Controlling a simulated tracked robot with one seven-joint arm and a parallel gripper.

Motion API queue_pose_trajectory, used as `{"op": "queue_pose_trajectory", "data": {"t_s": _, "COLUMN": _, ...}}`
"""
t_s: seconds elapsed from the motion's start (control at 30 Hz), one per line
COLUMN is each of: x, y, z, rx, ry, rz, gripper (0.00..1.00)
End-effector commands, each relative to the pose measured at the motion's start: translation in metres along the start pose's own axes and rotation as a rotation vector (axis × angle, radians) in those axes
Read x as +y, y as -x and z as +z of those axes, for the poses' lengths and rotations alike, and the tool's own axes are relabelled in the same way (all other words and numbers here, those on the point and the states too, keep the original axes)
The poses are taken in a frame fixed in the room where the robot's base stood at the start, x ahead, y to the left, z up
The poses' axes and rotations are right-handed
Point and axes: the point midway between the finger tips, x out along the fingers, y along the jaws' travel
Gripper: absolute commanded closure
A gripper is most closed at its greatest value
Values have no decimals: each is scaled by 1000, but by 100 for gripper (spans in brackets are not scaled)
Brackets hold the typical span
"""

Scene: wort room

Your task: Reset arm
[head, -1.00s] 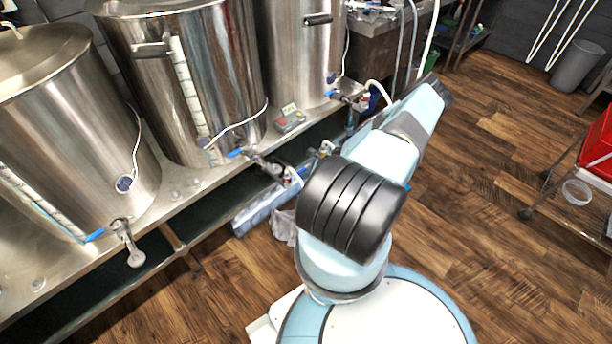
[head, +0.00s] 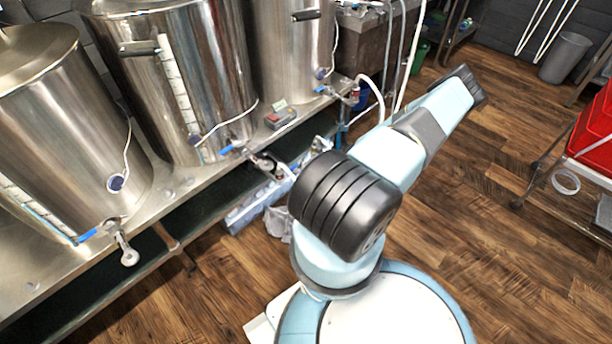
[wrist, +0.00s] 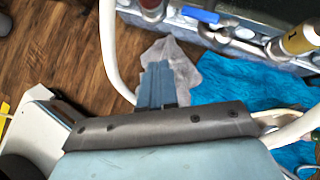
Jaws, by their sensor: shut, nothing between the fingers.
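My arm (head: 388,152) rises from my round base and shows in the head view as light-blue links with a black ribbed joint. It reaches up and right, to a dark end near the floor's upper middle. My gripper does not show clearly in the head view. In the wrist view my gripper (wrist: 157,84) is a narrow blue-grey pair of fingers, together, with nothing held. Behind it lie a crumpled whitish bag (wrist: 180,66) and bright blue material (wrist: 240,85).
Steel kettles (head: 175,85) with valves stand on a steel bench (head: 170,195) at left. A hose (head: 408,60) hangs near my arm. A wheeled rack with red bins (head: 592,130) stands at right. A grey bin (head: 565,58) is at the back. Wooden floor is clear at lower right.

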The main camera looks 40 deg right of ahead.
Motion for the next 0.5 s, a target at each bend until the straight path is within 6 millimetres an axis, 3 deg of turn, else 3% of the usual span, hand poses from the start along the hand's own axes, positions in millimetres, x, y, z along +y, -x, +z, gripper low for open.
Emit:
{"op": "queue_pose_trajectory", "data": {"t_s": 0.2, "x": 7, "y": 21, "z": 1, "rx": 0, "ry": -1, "rz": -1, "gripper": 100}}
{"op": "queue_pose_trajectory", "data": {"t_s": 0.5, "x": 8, "y": 25, "z": 1, "rx": 1, "ry": 0, "rz": -1, "gripper": 100}}
